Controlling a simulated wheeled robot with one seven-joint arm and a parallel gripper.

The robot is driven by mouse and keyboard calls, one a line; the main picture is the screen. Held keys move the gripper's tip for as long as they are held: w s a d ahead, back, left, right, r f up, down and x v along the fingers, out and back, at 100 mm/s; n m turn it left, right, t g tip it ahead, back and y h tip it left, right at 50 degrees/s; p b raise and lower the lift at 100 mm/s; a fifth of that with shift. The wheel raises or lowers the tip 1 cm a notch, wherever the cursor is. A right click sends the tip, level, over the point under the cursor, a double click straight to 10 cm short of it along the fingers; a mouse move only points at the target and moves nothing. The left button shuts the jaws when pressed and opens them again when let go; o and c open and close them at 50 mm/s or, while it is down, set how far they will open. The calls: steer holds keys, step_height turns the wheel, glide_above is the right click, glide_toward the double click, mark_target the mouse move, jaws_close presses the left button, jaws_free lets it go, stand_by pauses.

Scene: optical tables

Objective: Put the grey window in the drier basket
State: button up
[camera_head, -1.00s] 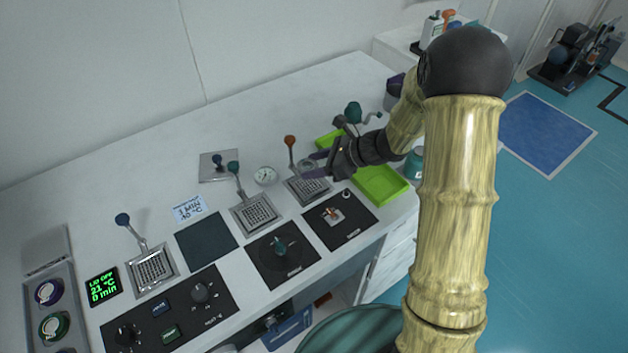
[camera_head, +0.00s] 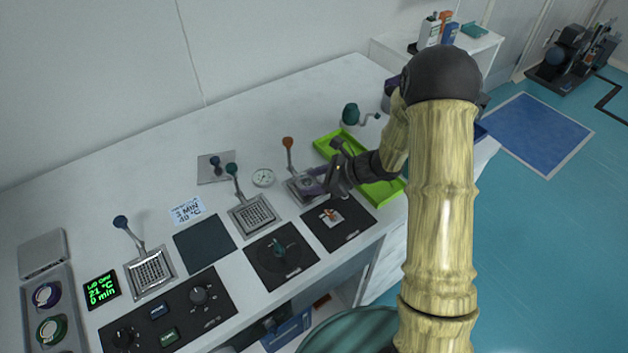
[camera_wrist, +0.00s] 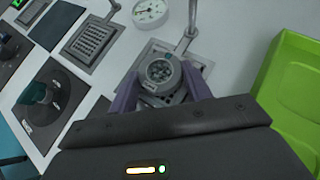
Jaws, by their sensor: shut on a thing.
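The grey window (camera_wrist: 160,73) is a small round grey piece with a dark, patterned face. My gripper (camera_wrist: 162,88) has its purple fingers shut on it from both sides. In the head view my gripper (camera_head: 316,181) is over the orange-handled mesh basket (camera_head: 298,194), largely covering it. In the wrist view this basket (camera_wrist: 203,68) shows behind the window; I cannot tell whether the window touches it. Two more mesh baskets stand to the left, one teal-handled (camera_head: 253,213) and one blue-handled (camera_head: 150,272). No label shows which is the drier's.
A green tray (camera_head: 388,193) lies just right of my gripper. A round dial (camera_head: 263,178) and dark panels with knobs (camera_head: 281,257) are close by. A card (camera_head: 187,210) and a lit display (camera_head: 102,289) are farther left. The back of the white bench is mostly clear.

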steer(key=shift+f, duration=0.1)
steer(key=shift+f, duration=0.1)
steer(key=o, duration=1)
steer(key=shift+c, duration=0.2)
steer(key=shift+r, duration=0.3)
steer(key=v, duration=1.2)
